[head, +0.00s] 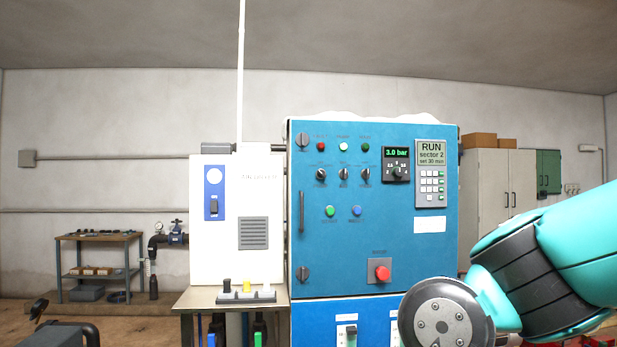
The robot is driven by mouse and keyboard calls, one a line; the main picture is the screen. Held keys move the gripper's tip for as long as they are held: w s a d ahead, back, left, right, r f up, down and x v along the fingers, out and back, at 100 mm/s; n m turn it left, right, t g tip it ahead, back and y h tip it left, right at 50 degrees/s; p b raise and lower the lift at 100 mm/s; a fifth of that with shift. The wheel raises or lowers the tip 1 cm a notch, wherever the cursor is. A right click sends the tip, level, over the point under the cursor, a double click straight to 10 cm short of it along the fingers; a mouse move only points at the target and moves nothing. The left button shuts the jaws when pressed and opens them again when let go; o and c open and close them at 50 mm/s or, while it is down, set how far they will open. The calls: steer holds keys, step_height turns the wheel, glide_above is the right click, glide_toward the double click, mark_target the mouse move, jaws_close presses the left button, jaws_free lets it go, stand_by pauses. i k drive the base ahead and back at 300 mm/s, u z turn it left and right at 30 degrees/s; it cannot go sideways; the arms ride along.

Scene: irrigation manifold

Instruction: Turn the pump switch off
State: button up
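A blue control cabinet (345,245) stands in the centre. Its front has three black rotary switches in a row: a left one (320,174), a middle one (343,174) and a right one (366,174). Their labels are too small to read, so I cannot tell which belongs to the pump. A white box (207,260) to the left carries a dark switch (214,206) on a blue plate; its label is also unreadable. My arm reaches in from the right, in front of the cabinet's lower right. My gripper's fingers do not show.
The cabinet also has a 3.0 bar display (397,153), a RUN panel (431,160), and a red push button (380,271). A metal table (205,299) with coloured bottles below stands in front of the white box. A shelf cart (98,237) stands back left.

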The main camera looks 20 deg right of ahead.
mark_target(321, 174)
steer(key=i, duration=0.95)
steer(key=z, duration=0.45)
